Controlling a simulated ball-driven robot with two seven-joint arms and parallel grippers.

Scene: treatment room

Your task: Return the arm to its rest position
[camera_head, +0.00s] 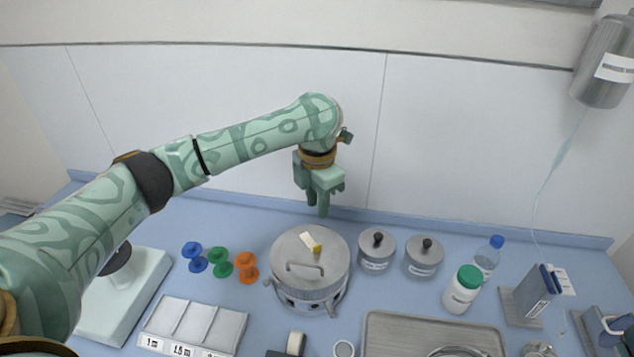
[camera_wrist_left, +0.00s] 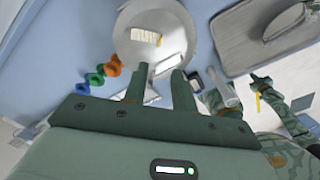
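My left arm (camera_head: 245,140) reaches in from the left in the head view, raised above the counter. Its left gripper (camera_head: 317,203) points down behind the lidded steel pot (camera_head: 292,253), apart from it. In the left wrist view the two fingers of the left gripper (camera_wrist_left: 159,78) are spread with nothing held between them. The pot's round lid (camera_wrist_left: 135,20) shows beyond the fingers. My patterned green right arm (camera_wrist_left: 298,125) shows at the right of the wrist view; its gripper is too small and unclear to read.
A white-and-yellow piece (camera_head: 311,243) lies on the pot lid. Colored pegs (camera_head: 220,262) stand left, by a labeled tray (camera_head: 195,324). Two lidded jars (camera_head: 376,252), a green-capped bottle (camera_head: 462,290) and a metal tray (camera_head: 385,325) stand right. The wall is close behind.

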